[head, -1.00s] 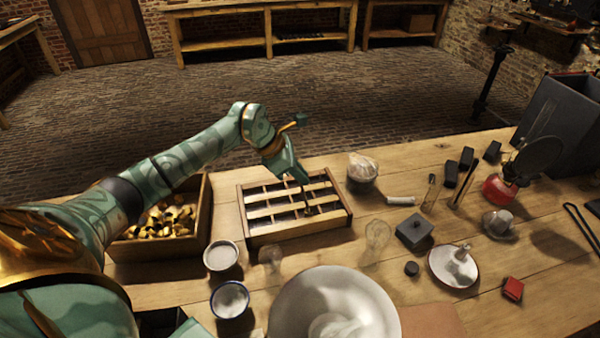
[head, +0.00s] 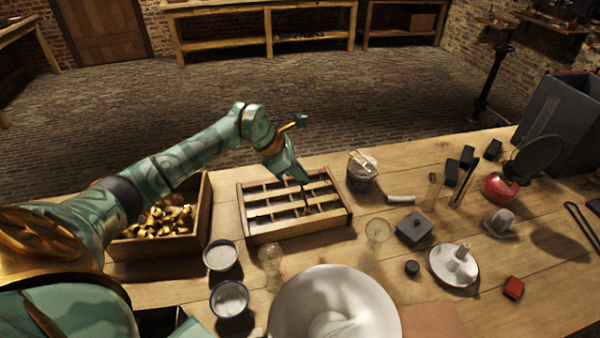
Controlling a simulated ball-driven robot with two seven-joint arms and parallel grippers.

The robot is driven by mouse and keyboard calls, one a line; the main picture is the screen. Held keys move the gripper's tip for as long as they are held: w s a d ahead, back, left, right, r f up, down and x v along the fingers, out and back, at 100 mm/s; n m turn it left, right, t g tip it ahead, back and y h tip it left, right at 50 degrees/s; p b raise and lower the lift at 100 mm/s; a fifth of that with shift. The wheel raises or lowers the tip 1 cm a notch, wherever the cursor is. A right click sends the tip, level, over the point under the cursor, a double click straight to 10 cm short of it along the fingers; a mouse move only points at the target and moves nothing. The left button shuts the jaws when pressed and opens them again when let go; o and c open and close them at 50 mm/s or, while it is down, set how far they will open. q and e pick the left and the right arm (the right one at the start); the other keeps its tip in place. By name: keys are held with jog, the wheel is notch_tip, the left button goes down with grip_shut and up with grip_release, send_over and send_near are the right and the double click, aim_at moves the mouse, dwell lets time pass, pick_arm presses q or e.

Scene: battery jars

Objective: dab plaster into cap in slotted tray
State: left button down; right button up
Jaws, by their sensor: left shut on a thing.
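The slotted tray (head: 297,232) is a wooden box divided by pale slats into several compartments, on the middle of the table. My left gripper (head: 303,180) reaches down over the tray's right half. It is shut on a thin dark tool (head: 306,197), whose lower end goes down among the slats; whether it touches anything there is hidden. A small brownish thing (head: 309,211) shows in a compartment near the tool's tip; I cannot tell whether it is a cap. Two small bowls of pale material, one white (head: 220,256) and one blue-rimmed (head: 230,299), stand front left of the tray. My right gripper is not in view.
A wooden crate of brass pieces (head: 160,222) stands left of the tray. A large white mortar (head: 334,306) is in front.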

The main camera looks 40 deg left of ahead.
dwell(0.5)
pick_arm(q)
jog(key=shift+r+p, duration=2.5)
jog(key=shift+r, duration=1.35)
